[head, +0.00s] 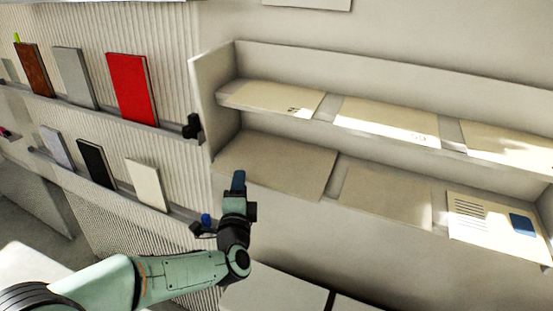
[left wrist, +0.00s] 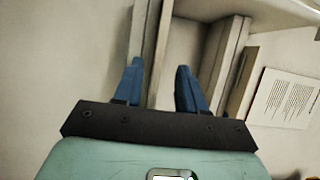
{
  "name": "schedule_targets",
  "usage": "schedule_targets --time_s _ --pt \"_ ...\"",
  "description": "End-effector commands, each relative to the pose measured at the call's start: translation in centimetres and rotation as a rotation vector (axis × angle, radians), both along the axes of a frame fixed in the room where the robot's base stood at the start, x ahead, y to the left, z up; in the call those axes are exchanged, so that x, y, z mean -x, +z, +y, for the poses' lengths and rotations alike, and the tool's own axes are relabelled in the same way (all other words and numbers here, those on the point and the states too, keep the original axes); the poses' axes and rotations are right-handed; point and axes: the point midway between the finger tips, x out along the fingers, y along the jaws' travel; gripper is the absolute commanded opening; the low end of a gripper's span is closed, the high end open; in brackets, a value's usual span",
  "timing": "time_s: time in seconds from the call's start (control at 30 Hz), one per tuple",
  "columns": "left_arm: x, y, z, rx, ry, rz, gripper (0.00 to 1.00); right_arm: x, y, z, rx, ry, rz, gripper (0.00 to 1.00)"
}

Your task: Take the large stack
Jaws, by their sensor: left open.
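Several flat, pale stacks of paper lie on a two-tier wall shelf in the head view. On the lower tier are a wide tan stack (head: 278,165) at the left, a second tan stack (head: 385,195) in the middle and a printed sheet or stack (head: 480,218) at the right. I cannot tell which is the large stack. My left gripper (head: 238,184) is at the front left of the lower tier, by the wide tan stack. In the left wrist view its blue fingers (left wrist: 160,88) are apart. A pale layered edge (left wrist: 150,45) shows beside and between them. My right gripper is not in view.
The upper tier holds more pale stacks (head: 270,97). The shelf's left end panel (head: 212,90) stands near my gripper. At the left, a ribbed wall has ledges with upright books, including a red one (head: 132,88).

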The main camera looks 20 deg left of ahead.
Motion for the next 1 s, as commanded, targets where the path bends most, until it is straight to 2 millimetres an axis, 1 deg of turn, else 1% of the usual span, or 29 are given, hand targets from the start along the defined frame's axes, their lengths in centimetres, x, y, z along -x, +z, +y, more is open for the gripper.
schedule_targets --time_s 0.03,0.2,0.3,0.5,0.53,0.57,0.6,0.63,0.67,1.0 --pt "-1.0 0.0 -0.1 0.001 0.0 0.002 0.4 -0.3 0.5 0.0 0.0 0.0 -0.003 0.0" --pt "-3.2 0.0 0.3 0.001 0.001 -0.001 0.4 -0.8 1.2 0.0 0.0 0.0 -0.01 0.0" --pt "-3.7 -0.1 0.4 0.002 0.001 -0.002 0.4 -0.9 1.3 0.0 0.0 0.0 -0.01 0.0" --pt "-3.7 -0.2 0.5 0.002 0.0 -0.001 0.4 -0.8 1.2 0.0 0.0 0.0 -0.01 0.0" --pt "-3.7 -0.2 0.5 0.002 0.0 -0.001 0.37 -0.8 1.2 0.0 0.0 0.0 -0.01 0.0" --pt "-3.7 -0.2 0.4 0.002 0.0 -0.001 0.27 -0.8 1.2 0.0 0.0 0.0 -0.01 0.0" --pt "-3.7 -0.2 0.4 0.002 0.0 -0.002 0.14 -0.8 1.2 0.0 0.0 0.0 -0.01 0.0" --pt "-3.7 -0.2 0.4 0.002 0.0 -0.001 0.05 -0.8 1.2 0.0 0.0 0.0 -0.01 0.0" --pt "-3.7 -0.2 0.4 0.001 0.0 -0.001 0.0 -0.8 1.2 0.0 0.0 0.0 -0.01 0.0" --pt "-3.7 0.1 0.4 0.001 0.0 -0.007 0.0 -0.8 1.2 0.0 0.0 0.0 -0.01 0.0"
